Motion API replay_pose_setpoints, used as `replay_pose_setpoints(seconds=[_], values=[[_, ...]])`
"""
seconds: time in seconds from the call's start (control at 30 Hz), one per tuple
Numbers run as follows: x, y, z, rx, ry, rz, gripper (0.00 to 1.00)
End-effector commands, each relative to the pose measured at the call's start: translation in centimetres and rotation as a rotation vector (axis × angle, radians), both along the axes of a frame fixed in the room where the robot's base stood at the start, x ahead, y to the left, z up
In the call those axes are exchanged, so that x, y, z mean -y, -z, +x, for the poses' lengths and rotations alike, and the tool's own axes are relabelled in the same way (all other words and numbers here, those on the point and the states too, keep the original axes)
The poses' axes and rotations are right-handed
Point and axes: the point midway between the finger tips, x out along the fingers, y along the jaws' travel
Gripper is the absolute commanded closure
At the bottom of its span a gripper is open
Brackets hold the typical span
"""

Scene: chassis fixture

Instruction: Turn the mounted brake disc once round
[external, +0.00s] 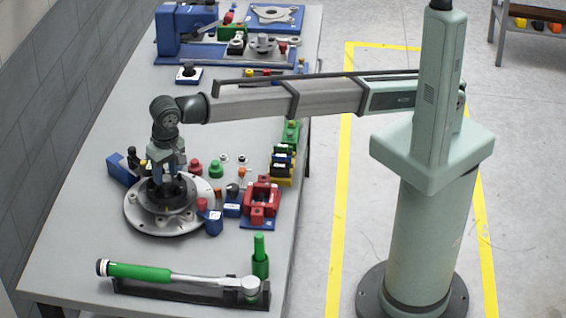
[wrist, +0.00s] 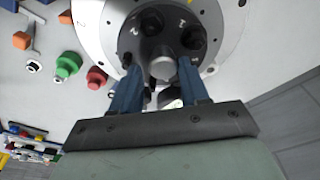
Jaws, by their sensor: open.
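The mounted brake disc (external: 140,222) is a wide, pale metal disc lying flat on the bench at the left. It shows in the wrist view as a pale ring (wrist: 92,22) at the top. A dark hub (wrist: 160,18) with numbers and dark round nuts or studs sits at its middle. My gripper (external: 170,186) points down over the hub from above. In the wrist view my gripper (wrist: 158,70) has its two blue fingers apart, one on each side of a grey central post (wrist: 163,67). I cannot tell whether the fingertips touch the hub.
Red and blue fixtures (external: 262,200) and several small coloured parts stand right of the disc. A blue block (external: 122,170) stands close behind-left.

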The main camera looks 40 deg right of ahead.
Motion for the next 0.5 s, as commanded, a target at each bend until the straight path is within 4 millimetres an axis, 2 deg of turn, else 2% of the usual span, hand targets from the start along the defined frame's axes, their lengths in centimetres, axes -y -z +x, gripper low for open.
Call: replay_pose_setpoints(seconds=[0.27,0.5], values=[[-0.06,0.00,0.01,0.000,0.125,0.000,0.55],[-0.07,-0.01,0.01,0.000,0.324,0.000,0.55]])
